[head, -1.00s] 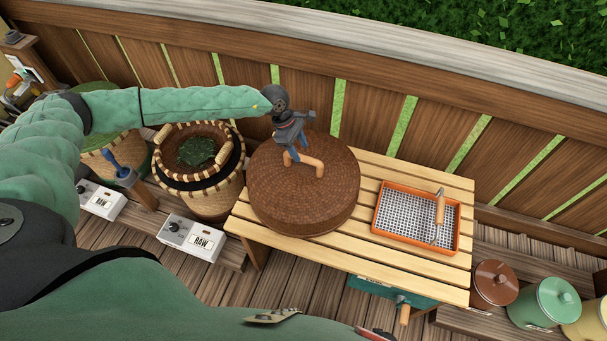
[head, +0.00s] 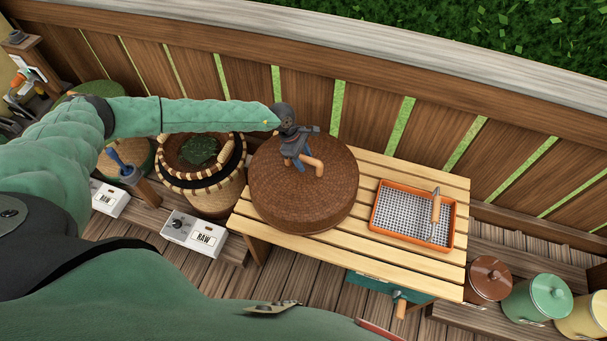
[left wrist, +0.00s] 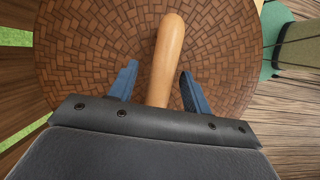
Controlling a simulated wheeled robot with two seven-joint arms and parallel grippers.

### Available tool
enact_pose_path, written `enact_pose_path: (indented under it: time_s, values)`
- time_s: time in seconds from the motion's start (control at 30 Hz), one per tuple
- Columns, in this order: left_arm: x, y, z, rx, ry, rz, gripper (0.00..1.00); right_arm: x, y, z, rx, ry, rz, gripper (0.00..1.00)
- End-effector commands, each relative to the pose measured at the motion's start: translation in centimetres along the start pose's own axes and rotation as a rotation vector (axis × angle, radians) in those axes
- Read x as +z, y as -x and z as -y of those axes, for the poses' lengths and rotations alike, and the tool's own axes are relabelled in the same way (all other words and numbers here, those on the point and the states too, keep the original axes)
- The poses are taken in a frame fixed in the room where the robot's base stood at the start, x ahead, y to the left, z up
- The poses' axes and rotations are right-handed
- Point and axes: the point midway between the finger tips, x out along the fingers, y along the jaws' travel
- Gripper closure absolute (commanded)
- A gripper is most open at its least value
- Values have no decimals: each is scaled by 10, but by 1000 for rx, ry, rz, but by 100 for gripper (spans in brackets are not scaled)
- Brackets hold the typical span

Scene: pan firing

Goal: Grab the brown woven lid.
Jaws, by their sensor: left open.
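The brown woven lid (head: 300,205) is a thick round disc lying on the slatted wooden bench, with a tan wooden handle (head: 314,166) on top. In the left wrist view the lid's weave (left wrist: 95,50) fills most of the picture. My left gripper (head: 298,165) is over the lid at its handle. In the left wrist view its blue fingers (left wrist: 155,88) are open, one on each side of the handle (left wrist: 168,50), with gaps visible on both sides. My right gripper does not show.
An orange-rimmed mesh tray (head: 412,215) with a wooden-handled tool lies on the bench (head: 420,174) right of the lid. A woven basket with dark leaves (head: 212,195) stands at left, near a white "RAW" box (head: 193,234). Lidded canisters (head: 540,297) stand at lower right. A fence runs behind.

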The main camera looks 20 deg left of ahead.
Motion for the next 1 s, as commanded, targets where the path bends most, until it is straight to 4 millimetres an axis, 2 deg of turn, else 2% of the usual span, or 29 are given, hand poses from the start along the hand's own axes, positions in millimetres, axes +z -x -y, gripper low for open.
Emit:
enact_pose_path:
  time_s: [0.07,0.3,0.73,0.87,1.0]
  values:
    - [0,0,0,0,0,0,53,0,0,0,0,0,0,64]
    - [0,0,0,0,0,0,100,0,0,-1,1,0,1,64]
    - [1,3,0,0,0,0,100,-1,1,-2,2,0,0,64]
    - [5,12,0,0,0,0,100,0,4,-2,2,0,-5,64]
    - [10,23,0,1,-1,1,100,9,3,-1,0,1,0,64]
